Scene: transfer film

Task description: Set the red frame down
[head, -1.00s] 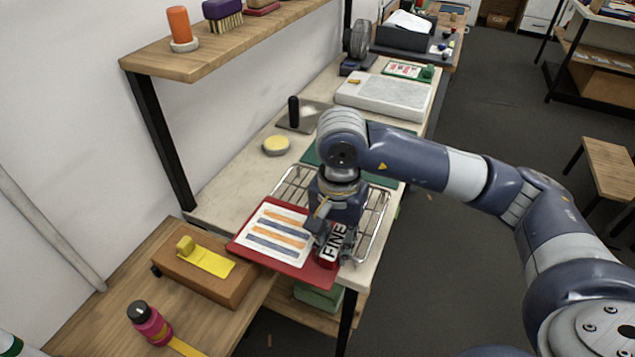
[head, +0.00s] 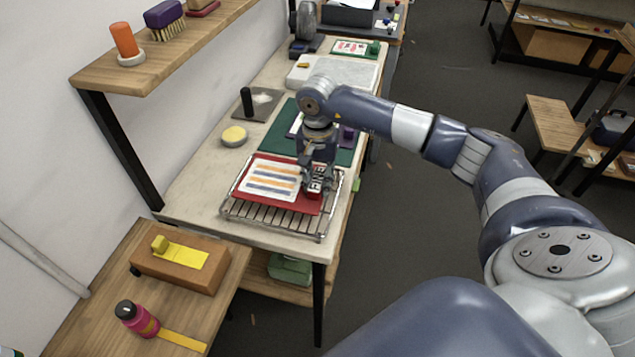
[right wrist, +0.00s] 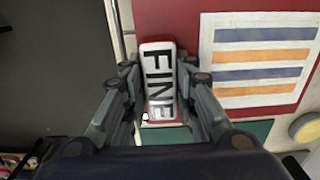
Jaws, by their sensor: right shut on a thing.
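The red frame (head: 298,206) carries a white sheet with orange and blue stripes. It lies flat over the wire rack (head: 277,222), whose front bars show bare. I cannot tell whether it touches the rack. My right gripper (head: 316,184) is shut on the frame's handle block, marked FINE, at its right side. In the right wrist view the fingers (right wrist: 158,95) flank the FINE block (right wrist: 158,75), with the red frame (right wrist: 185,22) beyond and to the right. My left gripper is out of view.
A green mat (head: 345,152) and a yellow round pad (head: 234,135) lie behind the rack on the pale table (head: 190,190). A wooden shelf (head: 165,45) overhangs the left. The front-left bench holds a brown block (head: 178,272) and a pink bottle (head: 136,319).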

